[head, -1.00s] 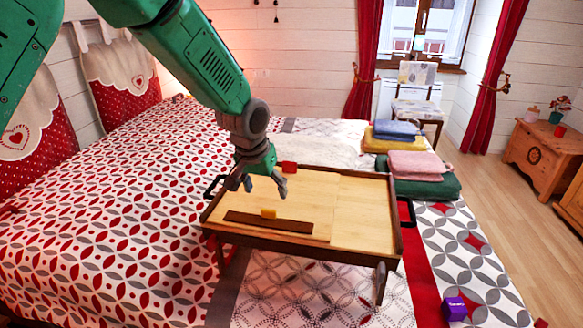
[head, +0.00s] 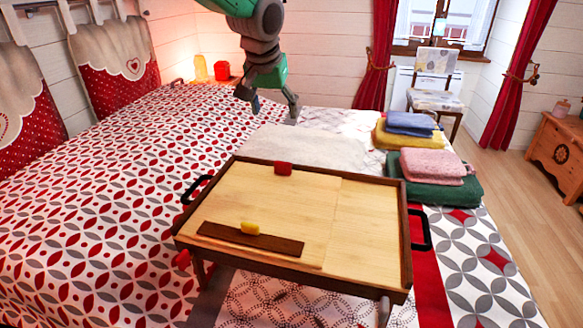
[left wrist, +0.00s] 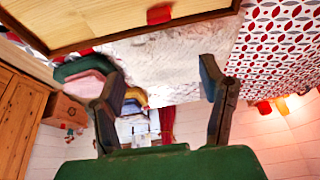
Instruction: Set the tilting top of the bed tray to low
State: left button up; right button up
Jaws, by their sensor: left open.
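The bed tray (head: 372,222) stands on the bed, with a pale wooden top and a dark frame. Its left panel (head: 275,205) lies flat or almost flat beside the fixed right part; the exact tilt is hard to tell. A dark ledge strip (head: 225,234) with a yellow piece (head: 250,228) lies along the panel's near side. A red piece (head: 283,168) sits at the far edge and shows in the left wrist view (left wrist: 159,14). My left gripper (head: 268,101) is open and empty, above the bed beyond the tray's far edge. My right gripper is not in view.
Folded towels (head: 434,170) lie on the bed right of the tray's far corner. Black handles (head: 197,188) stick out at the tray's sides. A pale blanket (head: 305,149) lies behind it. The patterned bed left of the tray is clear.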

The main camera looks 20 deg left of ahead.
pick_arm(q)
jog(key=b, duration=0.6)
send_near(282, 163)
jog(key=r, duration=0.2)
jog(key=b+x, duration=0.1)
jog(key=x, duration=0.3)
jog(key=b+x, duration=0.1)
jog(key=x, duration=0.4)
jog(key=b+x, duration=0.1)
jog(key=x, duration=0.3)
jog(key=shift+s+f, duration=0.2)
jog(key=shift+f, duration=0.25)
jog(key=shift+c, duration=0.4)
